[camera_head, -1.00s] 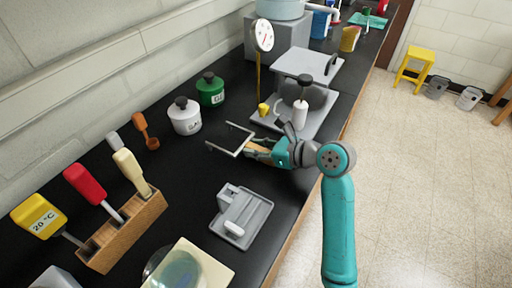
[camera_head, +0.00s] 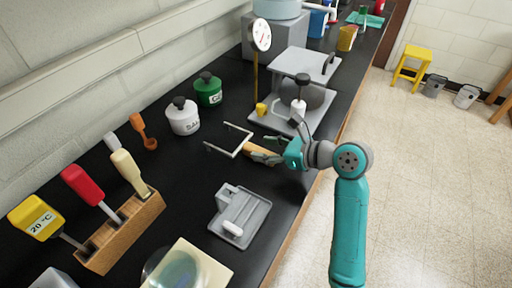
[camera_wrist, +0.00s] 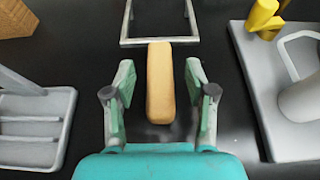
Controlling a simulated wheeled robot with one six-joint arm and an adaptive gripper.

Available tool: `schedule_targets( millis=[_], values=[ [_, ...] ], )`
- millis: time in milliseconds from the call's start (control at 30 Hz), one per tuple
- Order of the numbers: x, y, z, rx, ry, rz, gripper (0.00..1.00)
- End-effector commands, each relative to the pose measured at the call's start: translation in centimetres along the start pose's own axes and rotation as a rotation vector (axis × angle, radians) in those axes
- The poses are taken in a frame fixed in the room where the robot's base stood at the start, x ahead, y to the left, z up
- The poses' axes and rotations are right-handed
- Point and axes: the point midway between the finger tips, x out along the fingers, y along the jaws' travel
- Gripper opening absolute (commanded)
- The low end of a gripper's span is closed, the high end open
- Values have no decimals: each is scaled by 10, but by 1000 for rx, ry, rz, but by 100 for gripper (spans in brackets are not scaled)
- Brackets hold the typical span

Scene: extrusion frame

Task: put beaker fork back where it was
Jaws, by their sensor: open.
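The beaker fork, with its tan wooden handle (camera_head: 256,149) and U-shaped metal prongs, lies on the black counter in the head view. In the wrist view its handle (camera_wrist: 160,88) runs lengthwise in the middle, with the metal prongs beyond it at the top. My gripper (camera_head: 262,154) is at the handle end of the fork. In the wrist view my gripper (camera_wrist: 159,75) is open, one finger on each side of the handle, with a visible gap on both sides. The near end of the handle lies between the fingers.
A grey tray (camera_head: 240,218) lies in front of the fork. A grey balance or press base (camera_head: 290,118) stands on the other side. White (camera_head: 184,119) and green (camera_head: 208,92) jars and a wooden tool block (camera_head: 125,235) are nearer the wall. Counter left of the fork is clear.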

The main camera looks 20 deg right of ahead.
Motion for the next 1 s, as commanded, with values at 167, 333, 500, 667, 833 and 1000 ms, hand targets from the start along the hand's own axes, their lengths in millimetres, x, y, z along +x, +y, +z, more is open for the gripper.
schedule_targets(
  millis=[167,333,500,667,833,1000],
  values=[
    [-39,-1,0,0,0,-5,55],
    [-64,-1,0,0,0,-3,55],
    [-78,0,0,0,0,-1,55],
    [-81,0,0,0,0,1,55],
    [-80,0,0,0,0,1,55],
    [-80,0,0,0,0,1,55]
  ],
)
